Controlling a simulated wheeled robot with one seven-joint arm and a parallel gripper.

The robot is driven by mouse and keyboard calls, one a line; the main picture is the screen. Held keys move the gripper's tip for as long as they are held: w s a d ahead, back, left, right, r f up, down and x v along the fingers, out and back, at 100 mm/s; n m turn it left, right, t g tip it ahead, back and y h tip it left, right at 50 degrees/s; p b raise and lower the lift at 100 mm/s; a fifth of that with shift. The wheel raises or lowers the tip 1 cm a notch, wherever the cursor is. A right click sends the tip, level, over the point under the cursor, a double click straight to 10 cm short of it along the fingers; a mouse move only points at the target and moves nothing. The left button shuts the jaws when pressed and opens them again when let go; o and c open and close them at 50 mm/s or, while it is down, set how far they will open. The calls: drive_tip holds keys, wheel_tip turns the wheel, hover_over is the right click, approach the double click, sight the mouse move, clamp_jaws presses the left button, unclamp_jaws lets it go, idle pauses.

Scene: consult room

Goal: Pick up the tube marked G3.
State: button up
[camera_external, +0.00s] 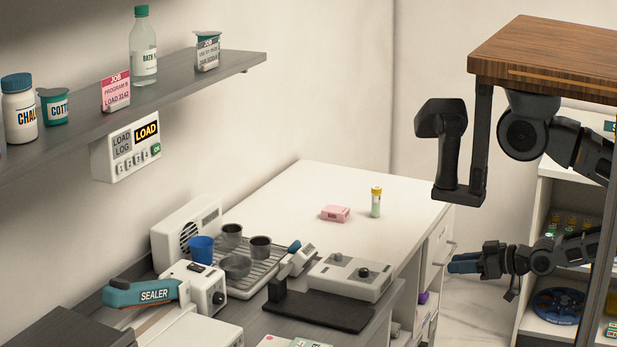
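A small upright tube (376,203) with a yellow cap and a pale, greenish body stands on the white counter. Any mark on it is too small to read, so I cannot tell whether it is G3. Several small capped tubes (570,222) also show in the shelf unit at the right, with no readable marks. My gripper (463,263) reaches in from the right, its bluish fingers pointing left. It is beside the counter's drawer front, apart from both sets of tubes. The gap between its fingers is not clear, but no held object shows.
A pink box (335,213) lies left of the tube on the white counter (315,182), which has free room around both. A grey-white device (350,278) and a wire rack (250,268) with cups crowd the front. The wall shelf (190,82) holds bottles and cards.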

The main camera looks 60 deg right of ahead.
drive_tip(key=o, duration=0.6)
drive_tip(key=shift+w, duration=0.1)
